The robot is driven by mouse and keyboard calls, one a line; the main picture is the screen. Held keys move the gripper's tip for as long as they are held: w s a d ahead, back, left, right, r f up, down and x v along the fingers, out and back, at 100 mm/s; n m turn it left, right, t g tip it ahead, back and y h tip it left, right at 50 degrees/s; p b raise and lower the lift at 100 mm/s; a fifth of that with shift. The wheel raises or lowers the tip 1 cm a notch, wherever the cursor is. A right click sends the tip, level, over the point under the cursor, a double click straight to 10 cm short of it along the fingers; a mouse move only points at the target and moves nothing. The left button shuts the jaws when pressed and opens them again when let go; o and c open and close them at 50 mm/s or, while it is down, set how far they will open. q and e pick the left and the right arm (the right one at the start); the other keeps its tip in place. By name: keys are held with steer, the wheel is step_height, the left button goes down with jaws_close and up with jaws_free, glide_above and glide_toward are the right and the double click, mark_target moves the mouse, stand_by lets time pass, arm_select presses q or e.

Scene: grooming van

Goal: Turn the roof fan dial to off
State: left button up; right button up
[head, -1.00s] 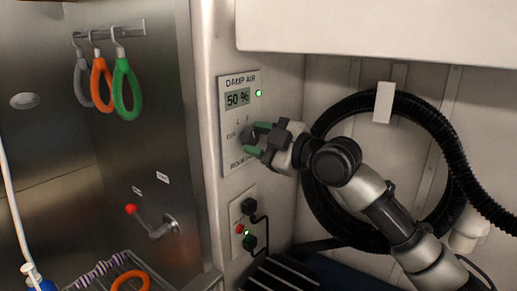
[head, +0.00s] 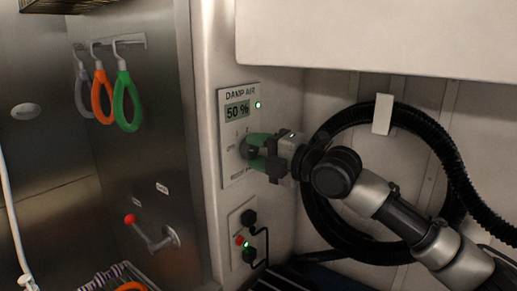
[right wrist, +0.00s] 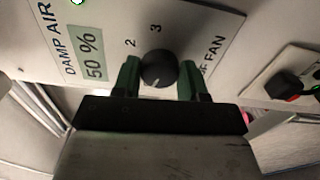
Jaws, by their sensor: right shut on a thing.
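The roof fan dial (right wrist: 158,70) is a round dark knob on the white wall panel (head: 228,176). In the right wrist view, the numbers 2 and 3 show beside it, with part of the word FAN. My right gripper (head: 254,152) is shut on the dial, with one green finger on each side. In the head view the fingers partly cover the dial. My left gripper is not in view.
The panel's display (head: 237,110) reads 50 %, beside a lit green lamp (head: 258,105). Below is a plate with plugs and cables (head: 243,235). A black hose (head: 320,215) coils behind my right arm. A red-knobbed lever (head: 152,235) and hanging loops (head: 127,102) are at the left.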

steer(key=shift+f+n, duration=0.1)
steer(key=shift+n, duration=0.5)
steer(key=o, duration=0.9)
steer(key=shift+s+d, duration=0.1)
steer(key=shift+s+d, duration=0.15)
steer(key=shift+d, duration=0.15)
steer(key=b+v, duration=0.2)
steer(key=v, duration=0.8)
steer(key=shift+a, duration=0.1)
